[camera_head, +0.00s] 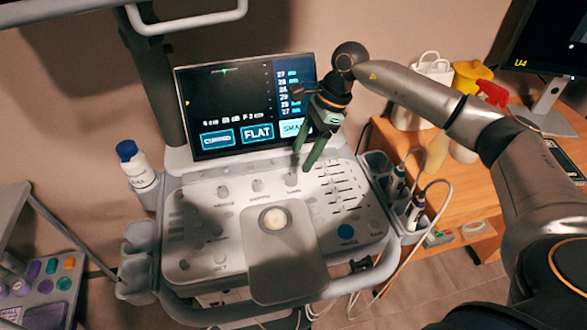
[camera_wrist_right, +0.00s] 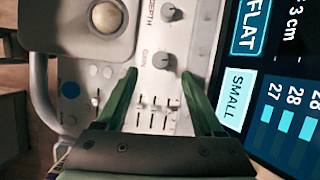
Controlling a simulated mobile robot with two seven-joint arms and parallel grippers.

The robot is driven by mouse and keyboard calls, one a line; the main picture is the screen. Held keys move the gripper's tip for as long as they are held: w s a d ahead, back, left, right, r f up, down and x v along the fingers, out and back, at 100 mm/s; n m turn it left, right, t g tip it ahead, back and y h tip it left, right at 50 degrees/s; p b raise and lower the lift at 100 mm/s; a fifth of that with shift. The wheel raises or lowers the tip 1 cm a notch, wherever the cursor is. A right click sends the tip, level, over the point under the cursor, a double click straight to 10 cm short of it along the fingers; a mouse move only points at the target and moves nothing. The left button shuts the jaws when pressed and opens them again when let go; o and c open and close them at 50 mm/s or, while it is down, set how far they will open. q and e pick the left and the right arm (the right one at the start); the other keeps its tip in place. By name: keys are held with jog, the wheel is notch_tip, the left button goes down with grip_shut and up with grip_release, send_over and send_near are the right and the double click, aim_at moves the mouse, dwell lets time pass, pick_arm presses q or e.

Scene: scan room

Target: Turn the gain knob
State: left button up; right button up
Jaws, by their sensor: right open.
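The gain knob (camera_wrist_right: 160,60) is a small grey round knob beside the "GAIN" label in the right wrist view. In the head view it is the rightmost knob (camera_head: 291,179) of the row on the grey console panel (camera_head: 203,240). My right gripper (camera_head: 302,161) is above the panel, in front of the screen, with green fingers pointing down. In the wrist view the right gripper (camera_wrist_right: 159,73) is open and empty. Its fingertips are on either side of the knob in the picture, and the knob shows free between them. My left gripper is not in view.
The screen (camera_head: 225,105) stands behind the panel. Sliders (camera_head: 343,188) lie right of the knob, and the depth knob (camera_wrist_right: 168,12) is nearby. Probes (camera_head: 414,212) hang in holders on the right. A bottle (camera_head: 136,165) stands at the left.

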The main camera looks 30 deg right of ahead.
aim_at(291, 176)
jog(key=x, duration=0.6)
jog(key=shift+w+a+f, duration=0.1)
jog(key=shift+f, duration=0.1)
grip_shut()
dwell(0.3)
